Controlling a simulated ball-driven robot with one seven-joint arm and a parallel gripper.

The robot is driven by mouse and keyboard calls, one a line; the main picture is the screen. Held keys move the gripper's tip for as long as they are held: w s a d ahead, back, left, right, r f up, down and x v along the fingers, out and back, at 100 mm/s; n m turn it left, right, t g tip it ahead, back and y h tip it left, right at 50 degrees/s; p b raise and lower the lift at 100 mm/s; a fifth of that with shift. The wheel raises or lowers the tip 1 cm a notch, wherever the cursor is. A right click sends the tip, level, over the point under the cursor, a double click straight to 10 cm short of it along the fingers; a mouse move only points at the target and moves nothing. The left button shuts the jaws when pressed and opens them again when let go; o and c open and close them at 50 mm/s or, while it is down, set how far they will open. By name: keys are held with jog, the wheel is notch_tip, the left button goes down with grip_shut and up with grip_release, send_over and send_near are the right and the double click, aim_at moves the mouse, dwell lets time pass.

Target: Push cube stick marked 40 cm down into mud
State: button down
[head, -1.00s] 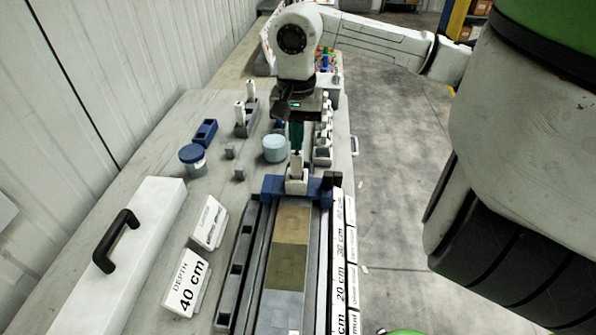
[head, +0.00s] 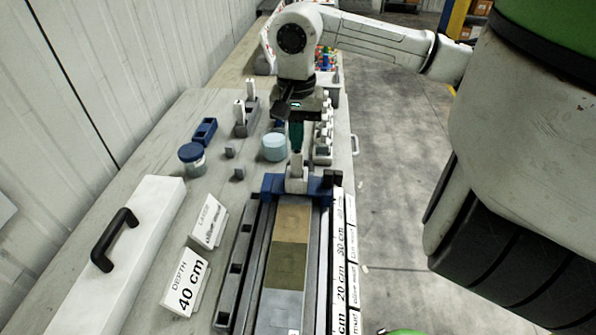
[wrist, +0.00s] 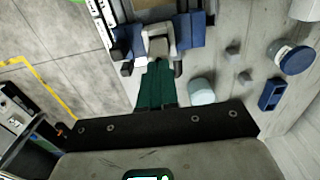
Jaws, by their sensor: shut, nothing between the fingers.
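My gripper (head: 296,150) has green fingers, shut and empty, pointing down at the top of a pale cube stick (head: 297,182). The fingertips appear to touch or nearly touch the stick; the wrist view (wrist: 158,72) does not settle it. The stick stands upright in a blue holder (head: 272,186) across the far end of the core liner (head: 258,235). The liner holds tan (head: 291,223), olive (head: 286,264) and grey (head: 279,308) mud sections. How deep the stick sits is hidden. A card (head: 186,284) reads "DEPTH 40 cm"; a scale strip (head: 340,260) runs along the liner's right side.
A second card (head: 209,222) stands behind the depth card. A white lid with a black handle (head: 115,240) lies at left. A blue-capped jar (head: 192,158), pale blue tub (head: 275,147), small grey cubes (head: 230,151) and a stick rack (head: 246,118) stand behind the liner.

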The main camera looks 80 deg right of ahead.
jog(key=shift+f+b, duration=1.15)
jog(key=shift+b, duration=0.4)
dwell(1.1)
dwell(0.4)
jog(key=shift+r+p, duration=1.05)
jog(key=shift+r, duration=2.5)
